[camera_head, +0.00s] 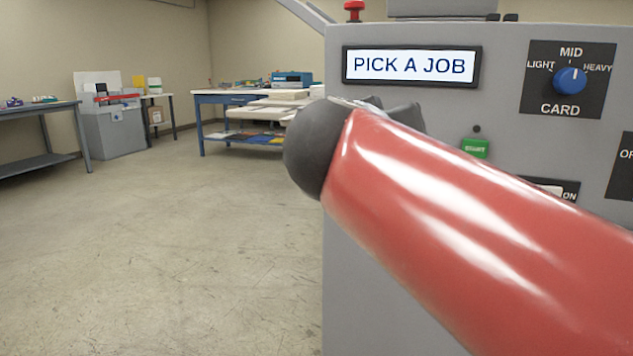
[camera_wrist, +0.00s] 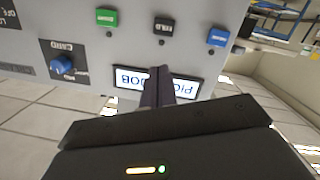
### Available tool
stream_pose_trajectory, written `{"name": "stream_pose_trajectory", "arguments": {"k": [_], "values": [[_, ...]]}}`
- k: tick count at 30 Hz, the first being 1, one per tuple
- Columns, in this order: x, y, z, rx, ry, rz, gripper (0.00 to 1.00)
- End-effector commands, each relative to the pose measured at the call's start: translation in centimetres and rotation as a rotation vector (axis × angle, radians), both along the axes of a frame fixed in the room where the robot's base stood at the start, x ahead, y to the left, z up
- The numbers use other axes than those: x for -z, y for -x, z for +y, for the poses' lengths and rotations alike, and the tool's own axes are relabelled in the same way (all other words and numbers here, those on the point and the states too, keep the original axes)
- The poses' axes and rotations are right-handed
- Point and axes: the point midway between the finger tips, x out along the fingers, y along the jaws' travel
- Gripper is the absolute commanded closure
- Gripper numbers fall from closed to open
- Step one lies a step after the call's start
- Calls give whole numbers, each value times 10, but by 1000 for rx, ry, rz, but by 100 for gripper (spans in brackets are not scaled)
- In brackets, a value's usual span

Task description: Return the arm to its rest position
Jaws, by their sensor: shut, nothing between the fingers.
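My red arm link (camera_head: 470,235) stretches across the right half of the head view, in front of the grey machine (camera_head: 345,250). My gripper (camera_wrist: 158,72) shows in the wrist view with its two dark fingers together and nothing visible between them. The fingers overlap the middle of the lit display (camera_wrist: 185,87), which appears upside down there; whether they touch the panel I cannot tell. In the head view the display (camera_head: 410,65) reads "PICK A JOB", and my arm mostly hides the gripper.
The wrist view also shows a blue button (camera_wrist: 217,37). A blue-framed table (camera_head: 225,98) and a grey bench (camera_head: 40,108) stand behind. The left floor is open.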

Motion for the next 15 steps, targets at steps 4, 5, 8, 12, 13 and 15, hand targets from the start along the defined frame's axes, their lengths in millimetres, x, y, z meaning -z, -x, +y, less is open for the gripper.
{"name": "stream_pose_trajectory", "arguments": {"k": [4, 5, 8, 12, 13, 15], "values": [[95, 33, -50, 28, -59, 314, 100], [115, 43, -57, 26, -80, 375, 100], [181, 79, -73, 2, -173, 566, 100], [254, 128, -74, -65, -332, 747, 100], [266, 137, -72, -80, -363, 772, 100], [287, 153, -67, -113, -428, 812, 100]]}}
